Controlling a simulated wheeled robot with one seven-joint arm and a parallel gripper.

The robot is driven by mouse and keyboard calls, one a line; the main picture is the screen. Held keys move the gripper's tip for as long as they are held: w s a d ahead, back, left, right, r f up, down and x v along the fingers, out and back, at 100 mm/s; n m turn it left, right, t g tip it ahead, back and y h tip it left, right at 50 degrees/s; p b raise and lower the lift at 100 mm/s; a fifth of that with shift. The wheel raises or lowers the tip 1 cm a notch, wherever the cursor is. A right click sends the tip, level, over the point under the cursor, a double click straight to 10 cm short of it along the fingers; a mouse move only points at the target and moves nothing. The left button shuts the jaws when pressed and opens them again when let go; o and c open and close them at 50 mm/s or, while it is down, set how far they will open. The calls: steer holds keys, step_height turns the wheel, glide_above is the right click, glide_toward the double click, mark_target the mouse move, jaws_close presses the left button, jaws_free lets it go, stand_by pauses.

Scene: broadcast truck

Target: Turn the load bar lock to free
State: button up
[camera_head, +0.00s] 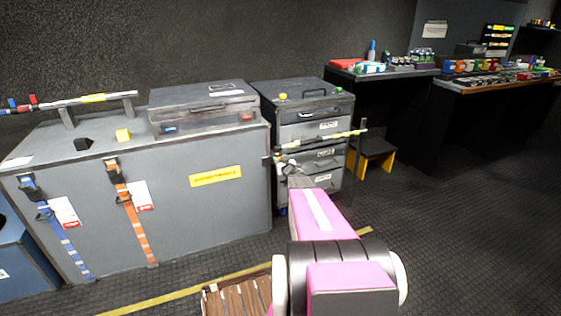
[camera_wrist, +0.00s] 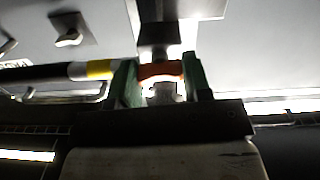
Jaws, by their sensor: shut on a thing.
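The load bar (camera_head: 330,138) runs across the front of the drawer cabinet, with a yellow band on it. In the wrist view the dark bar with white and yellow bands (camera_wrist: 85,70) comes in from the left. The lock, an orange-red piece (camera_wrist: 161,71), sits at the bar's end between my green fingers. My gripper (camera_wrist: 162,80) is shut on it, one finger on each side. In the head view my pink arm reaches to the bar's left end, and the lock is too small to make out there. Any marking for free or locked cannot be seen.
The drawer cabinet (camera_head: 303,105) stands behind the bar. A grey cabinet (camera_head: 225,215) with ratchet straps stands to the left, with another bar (camera_head: 90,98) on top. A yellow-legged stool (camera_head: 375,155) is to the right. A wooden slatted item (camera_head: 235,298) lies on the floor. Open floor is at right.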

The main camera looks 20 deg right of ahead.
steer(key=n, duration=0.7)
steer(key=shift+n, duration=0.4)
steer(key=n, duration=0.3)
steer(key=shift+n, duration=2.2)
steer(key=o, duration=0.9)
